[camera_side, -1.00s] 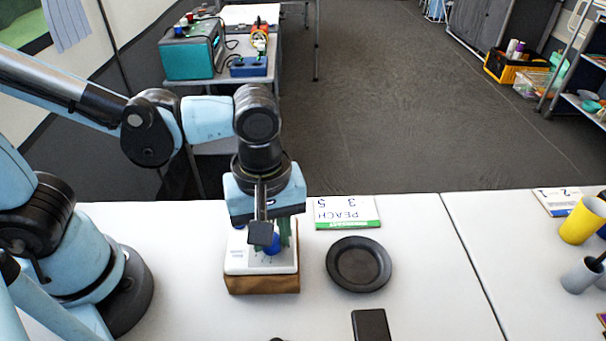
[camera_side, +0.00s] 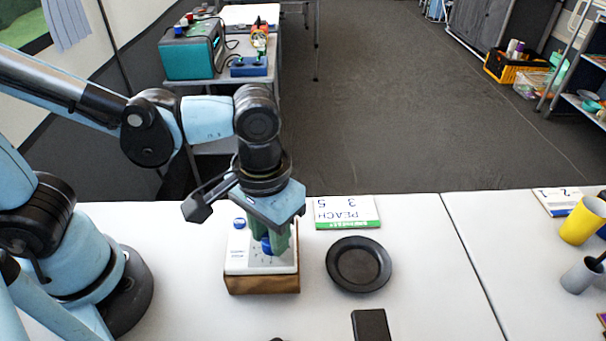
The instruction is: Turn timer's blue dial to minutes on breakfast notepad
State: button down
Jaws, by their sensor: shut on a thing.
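The timer (camera_side: 239,263) is a white-faced box on a brown base, standing on the white table in front of my arm. Its blue dial (camera_side: 267,246) is on the top face, partly hidden by my fingers. A second small blue knob (camera_side: 239,223) shows at the back left of the face. My gripper (camera_side: 275,243) points down with its green fingers shut on the blue dial. The notepad (camera_side: 346,212) lies behind and right of the timer. It has a green edge and reads PEACH with 3 and 5, upside down in this view.
A black round dish (camera_side: 358,264) sits right of the timer. A dark flat block (camera_side: 371,325) lies at the front edge. A yellow cup (camera_side: 582,220), a grey cup (camera_side: 581,275) and another pad (camera_side: 557,201) are far right.

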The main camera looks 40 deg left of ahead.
jog(key=m, duration=1.2)
jog(key=shift+m, duration=0.3)
dwell(0.4)
jog(key=c, duration=0.8)
grip_release()
notch_tip(320, 180, up, 12)
jog(key=shift+r, duration=0.1)
jog(key=shift+a, duration=0.1)
